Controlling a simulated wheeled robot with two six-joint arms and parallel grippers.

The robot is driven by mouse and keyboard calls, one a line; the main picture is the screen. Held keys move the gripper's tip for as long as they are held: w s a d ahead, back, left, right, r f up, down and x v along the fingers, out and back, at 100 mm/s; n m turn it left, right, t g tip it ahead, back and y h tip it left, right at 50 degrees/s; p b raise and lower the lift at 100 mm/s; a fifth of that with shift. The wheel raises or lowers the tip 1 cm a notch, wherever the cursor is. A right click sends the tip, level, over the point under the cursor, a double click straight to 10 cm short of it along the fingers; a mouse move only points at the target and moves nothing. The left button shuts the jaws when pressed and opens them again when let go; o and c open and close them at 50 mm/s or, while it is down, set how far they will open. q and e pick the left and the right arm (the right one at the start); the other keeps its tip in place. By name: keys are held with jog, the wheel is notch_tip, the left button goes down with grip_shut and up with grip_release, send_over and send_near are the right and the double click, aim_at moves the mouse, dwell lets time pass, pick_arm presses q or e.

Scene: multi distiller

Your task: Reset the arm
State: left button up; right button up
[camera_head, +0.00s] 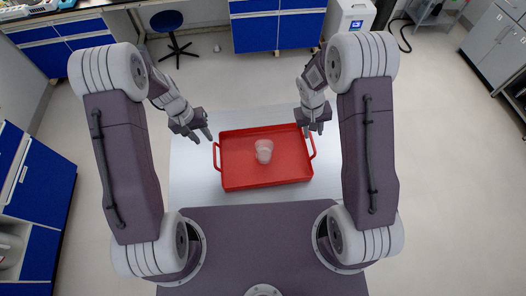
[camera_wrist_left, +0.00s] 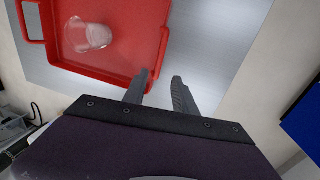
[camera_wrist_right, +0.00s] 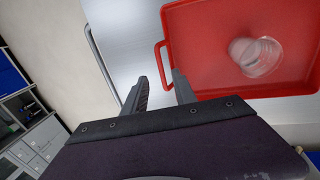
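My left gripper (camera_head: 203,134) is open and empty just off the left side of a red tray (camera_head: 240,176). Its two fingers stand apart in the left wrist view (camera_wrist_left: 160,86). My right gripper (camera_head: 314,130) is open and empty at the tray's right side, near its right handle. Its fingers stand apart in the right wrist view (camera_wrist_right: 160,80). A clear beaker (camera_head: 264,151) stands inside the tray near the middle, away from both grippers. The beaker also shows in the left wrist view (camera_wrist_left: 88,36) and the right wrist view (camera_wrist_right: 256,56).
The tray rests on a light metal table (camera_head: 190,185) with bare surface around it. Behind the table are a blue stool (camera_head: 167,21), blue cabinets (camera_head: 278,30) and a white machine (camera_head: 350,17). The floor between is open.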

dwell(0.4)
